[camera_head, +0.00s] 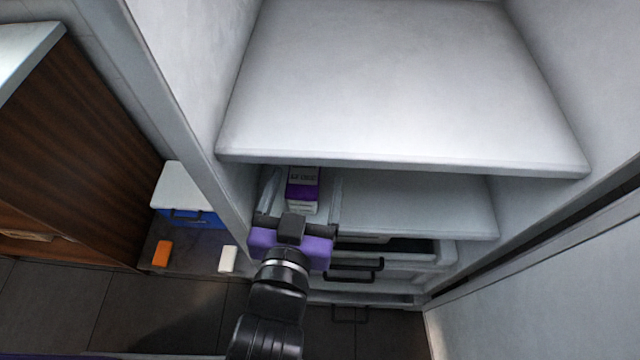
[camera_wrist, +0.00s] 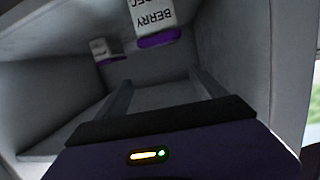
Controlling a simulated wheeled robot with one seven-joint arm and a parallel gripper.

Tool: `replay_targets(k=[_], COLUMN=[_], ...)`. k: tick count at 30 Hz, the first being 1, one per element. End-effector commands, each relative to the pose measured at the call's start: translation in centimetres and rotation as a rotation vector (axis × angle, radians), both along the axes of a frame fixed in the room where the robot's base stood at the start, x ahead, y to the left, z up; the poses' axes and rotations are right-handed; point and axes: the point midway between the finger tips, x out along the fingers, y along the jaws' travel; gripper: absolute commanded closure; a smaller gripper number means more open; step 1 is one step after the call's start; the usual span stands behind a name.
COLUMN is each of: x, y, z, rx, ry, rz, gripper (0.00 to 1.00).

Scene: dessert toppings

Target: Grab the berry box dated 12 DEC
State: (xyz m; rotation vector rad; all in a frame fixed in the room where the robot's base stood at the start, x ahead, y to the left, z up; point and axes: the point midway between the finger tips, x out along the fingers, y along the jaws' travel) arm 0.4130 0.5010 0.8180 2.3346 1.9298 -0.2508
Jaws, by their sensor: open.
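A white and purple box (camera_head: 303,190) shows in the head view under the top shelf, between the lines of my gripper's fingers. Its small print is too blurred to read surely. In the wrist view, a berry box (camera_wrist: 153,14) shows upside down at the top edge, reading "BERRY" and part of "DEC"; the day number is cut off. A second white and purple box (camera_wrist: 103,50) is farther left and looks smaller. My gripper (camera_head: 302,182) is open, with its two fingers reaching into the compartment. In the wrist view the space between the fingers (camera_wrist: 160,88) is empty.
The top shelf (camera_head: 400,90) overhangs the compartment. The lower shelf (camera_head: 420,205) is bare to the right. The cabinet's left wall is close to my gripper. Drawers with dark handles (camera_head: 352,264) are below. A blue and white cooler (camera_head: 185,190) stands outside, left.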

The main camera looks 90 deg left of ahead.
Motion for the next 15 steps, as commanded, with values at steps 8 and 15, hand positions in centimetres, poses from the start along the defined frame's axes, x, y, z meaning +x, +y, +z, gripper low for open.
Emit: replay_targets(k=[8,15], x=[-1.9,-1.7], y=[-0.2,1.3], z=[-4.6,-5.8], rx=[-0.189,-0.204], ry=[0.011,0.003], rz=[0.073,0.078], gripper=[0.20,0.20])
